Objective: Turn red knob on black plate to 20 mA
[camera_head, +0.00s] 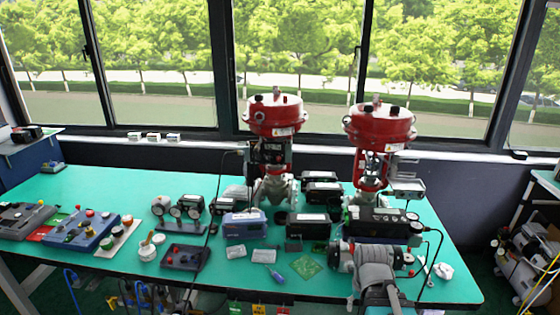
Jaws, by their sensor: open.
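A small black plate (186,258) lies near the front edge of the green table, left of centre. It carries small red knobs or buttons (183,260), too small for me to read their setting or any mA marking. My grey arm (374,280) reaches in from the bottom right, with its wrist over the right front of the table. My gripper at its end is open and well to the right of the black plate, not touching it. Its fingers blend with the dark equipment behind and are hard to make out.
Two red-topped valves (274,115) (380,128) stand at the back. Control boxes with coloured knobs (82,232) are on the left. Round gauges (188,208), a blue-grey box (244,225), a blue screwdriver (275,274) and a green circuit board (306,267) crowd the middle. Table space at back left is clear.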

